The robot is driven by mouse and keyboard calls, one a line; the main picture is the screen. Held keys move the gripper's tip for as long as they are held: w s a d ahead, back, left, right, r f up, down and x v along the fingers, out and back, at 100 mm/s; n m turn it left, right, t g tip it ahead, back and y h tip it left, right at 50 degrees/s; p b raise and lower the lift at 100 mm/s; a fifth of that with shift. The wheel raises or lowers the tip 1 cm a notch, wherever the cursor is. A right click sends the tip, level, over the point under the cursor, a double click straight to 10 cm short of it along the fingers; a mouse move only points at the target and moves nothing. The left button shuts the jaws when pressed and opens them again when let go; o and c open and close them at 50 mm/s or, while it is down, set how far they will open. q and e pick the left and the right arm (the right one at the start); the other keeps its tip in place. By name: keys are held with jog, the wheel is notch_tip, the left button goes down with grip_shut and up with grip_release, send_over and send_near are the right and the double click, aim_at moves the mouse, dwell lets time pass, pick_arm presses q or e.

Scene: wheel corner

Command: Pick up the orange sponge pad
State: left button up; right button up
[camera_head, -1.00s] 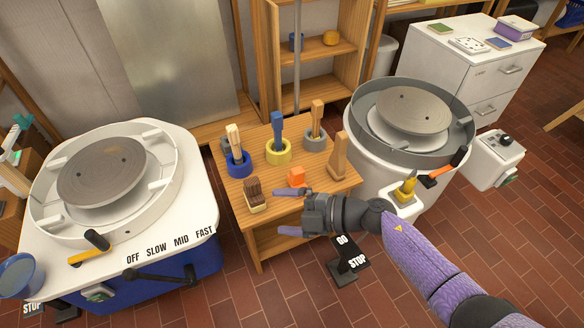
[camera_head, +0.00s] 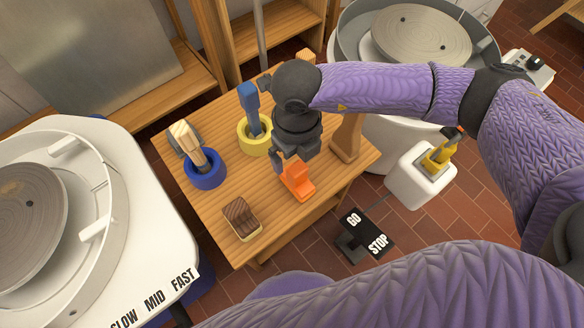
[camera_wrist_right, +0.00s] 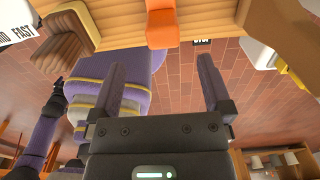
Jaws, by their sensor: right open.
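The orange sponge pad (camera_head: 298,184) is a small bright orange block on the wooden table, near its front right edge. My right gripper (camera_head: 286,166) is over the table, right by the pad, and partly covers it in the head view. In the right wrist view, the gripper's two fingers (camera_wrist_right: 163,68) are wide apart with nothing between them. The pad shows there too (camera_wrist_right: 162,26), beyond the fingertips and roughly in line with the gap. Whether a finger touches the pad cannot be told. My left gripper is not in view.
On the table (camera_head: 190,228) stand a blue ring holder (camera_head: 206,170), a yellow ring holder (camera_head: 252,138) with a blue-handled tool, a wooden wedge (camera_head: 346,138) and a brown brush (camera_head: 242,217). A white box (camera_head: 418,180) and a GO/STOP pedal (camera_head: 365,235) are to the right.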

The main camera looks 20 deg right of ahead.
aim_at(298, 168)
jog(key=f+b, duration=0.1)
jog(key=f, duration=0.1)
jog(key=f+b, duration=0.2)
jog(key=f, duration=0.1)
jog(key=f+b, duration=0.1)
jog(key=f, duration=0.1)
jog(key=shift+s+d+f, duration=0.1)
jog(key=shift+d+f, duration=0.05)
jog(key=shift+d, duration=0.1)
jog(key=shift+f+b, duration=0.3)
jog(key=shift+b, duration=0.1)
jog(key=shift+r, duration=0.25)
jog(key=shift+c, duration=1.2)
jog(key=c, duration=1)
grip_shut()
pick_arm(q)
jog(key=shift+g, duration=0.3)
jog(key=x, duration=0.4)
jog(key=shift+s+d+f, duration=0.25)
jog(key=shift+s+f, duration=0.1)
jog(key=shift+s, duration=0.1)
